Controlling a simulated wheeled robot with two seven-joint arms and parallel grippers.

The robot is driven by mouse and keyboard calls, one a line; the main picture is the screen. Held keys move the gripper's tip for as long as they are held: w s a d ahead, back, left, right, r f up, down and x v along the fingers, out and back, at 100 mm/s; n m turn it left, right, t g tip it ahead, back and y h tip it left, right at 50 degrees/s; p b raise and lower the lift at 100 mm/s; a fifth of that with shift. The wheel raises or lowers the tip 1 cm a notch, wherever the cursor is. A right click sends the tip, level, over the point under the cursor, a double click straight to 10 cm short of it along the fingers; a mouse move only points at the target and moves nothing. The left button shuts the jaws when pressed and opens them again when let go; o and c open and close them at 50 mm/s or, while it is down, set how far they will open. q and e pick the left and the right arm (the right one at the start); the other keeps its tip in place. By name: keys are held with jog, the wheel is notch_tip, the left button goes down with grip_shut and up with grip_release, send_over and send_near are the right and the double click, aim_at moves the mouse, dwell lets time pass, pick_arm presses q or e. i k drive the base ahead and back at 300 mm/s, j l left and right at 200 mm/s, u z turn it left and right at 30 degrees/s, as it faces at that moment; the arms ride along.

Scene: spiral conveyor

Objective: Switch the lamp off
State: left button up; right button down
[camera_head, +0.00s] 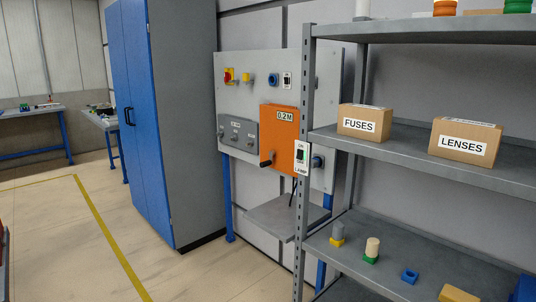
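A white lamp switch plate (301,158) is fixed to the front upright of the grey shelf rack, right of the picture's middle. It reads "ON" at the top and "LAMP" at the bottom, with a dark rocker showing some green between them. The rocker is too small to tell which way it is tilted. No lamp that I can identify is in view. Neither of my grippers shows.
The grey rack (420,158) holds "FUSES" (362,124) and "LENSES" (466,142) boxes. Left of the switch is a panel (251,92) with an orange box (279,140) and crank. A blue cabinet (150,120) stands farther left.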

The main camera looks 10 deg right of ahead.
aim_at(300, 152)
jog(key=i+j, duration=0.15)
jog(key=j, duration=0.2)
jog(key=i+j, duration=0.15)
jog(key=j, duration=0.2)
jog(key=i+j+z, duration=0.1)
jog(key=j, duration=0.3)
jog(key=i+j, duration=0.2)
jog(key=j, duration=0.15)
jog(key=i+j+z, duration=0.1)
jog(key=j, duration=0.3)
jog(key=i+j, duration=0.15)
jog(key=j, duration=0.2)
